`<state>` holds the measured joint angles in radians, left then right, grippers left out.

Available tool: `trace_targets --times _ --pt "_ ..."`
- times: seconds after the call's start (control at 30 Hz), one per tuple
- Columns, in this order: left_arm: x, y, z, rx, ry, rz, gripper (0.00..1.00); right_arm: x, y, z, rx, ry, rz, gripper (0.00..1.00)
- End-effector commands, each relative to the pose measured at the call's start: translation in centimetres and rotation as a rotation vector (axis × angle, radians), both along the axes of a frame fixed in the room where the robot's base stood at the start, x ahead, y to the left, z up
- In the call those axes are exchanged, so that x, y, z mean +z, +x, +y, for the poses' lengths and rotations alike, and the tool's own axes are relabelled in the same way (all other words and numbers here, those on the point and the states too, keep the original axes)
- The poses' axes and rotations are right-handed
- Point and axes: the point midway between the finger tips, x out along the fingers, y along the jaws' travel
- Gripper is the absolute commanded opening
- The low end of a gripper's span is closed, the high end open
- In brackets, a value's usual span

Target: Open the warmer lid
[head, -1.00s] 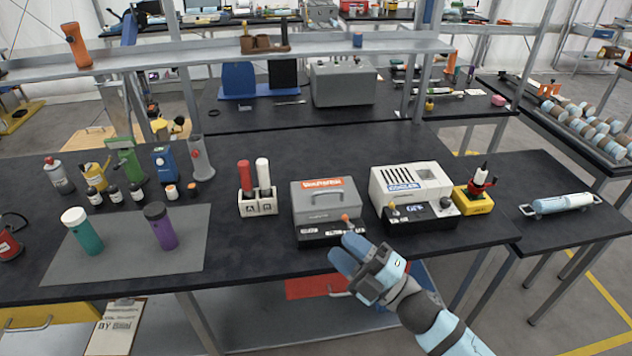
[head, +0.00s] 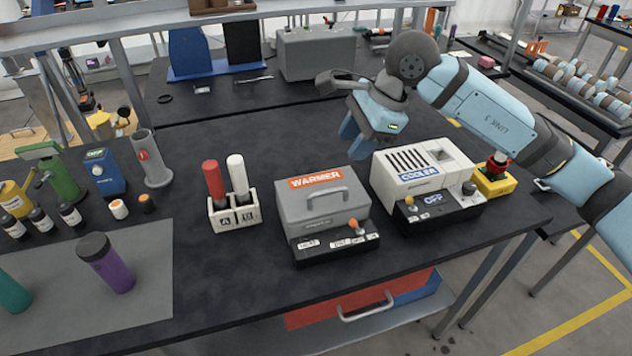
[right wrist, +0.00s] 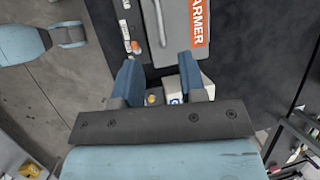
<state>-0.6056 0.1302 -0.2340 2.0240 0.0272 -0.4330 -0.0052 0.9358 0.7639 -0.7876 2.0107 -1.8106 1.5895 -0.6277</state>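The warmer (head: 285,215) is a grey box with an orange WARMER label on its lid (head: 350,184). The lid is down and has a grey bar handle (head: 326,193). My right gripper (head: 356,143) is raised above and behind the gap between the warmer and the white cooler (head: 428,180), fingers pointing down. In the right wrist view my right gripper (right wrist: 158,78) has its fingers apart with nothing held. That view shows the warmer's lid (right wrist: 177,40) and handle (right wrist: 157,22) beyond the fingertips, not touching them. My left gripper is out of view.
A white holder (head: 236,217) with red and white sticks stands left of the warmer. A yellow box (head: 494,184) with a red-topped part is right of the cooler. A purple bottle (head: 108,265) stands on a grey mat. The black table is clear behind the warmer.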

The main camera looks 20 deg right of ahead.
Motion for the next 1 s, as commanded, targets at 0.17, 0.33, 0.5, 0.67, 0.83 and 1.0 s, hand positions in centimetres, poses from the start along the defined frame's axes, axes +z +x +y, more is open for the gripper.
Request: trace_targets --times 0.17,0.33,0.5,0.67,0.83,1.0 --pt "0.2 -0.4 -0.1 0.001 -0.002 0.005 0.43 -2.2 0.3 1.0 0.002 0.001 0.005 0.38" --pt "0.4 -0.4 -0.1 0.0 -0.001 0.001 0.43 -5.5 0.9 2.5 0.001 0.004 0.006 0.38" --pt "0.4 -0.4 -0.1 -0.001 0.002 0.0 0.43 -8.7 1.5 3.9 0.001 0.005 0.006 0.38" --pt "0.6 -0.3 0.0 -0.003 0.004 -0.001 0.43 -10.9 1.9 4.8 0.0 0.005 0.006 0.38" --pt "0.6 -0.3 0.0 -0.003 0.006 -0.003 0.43 -12.0 2.2 5.2 0.001 0.005 0.002 0.38" --pt "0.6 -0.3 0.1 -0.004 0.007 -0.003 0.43 -12.2 2.2 5.3 0.001 0.005 0.002 0.38"
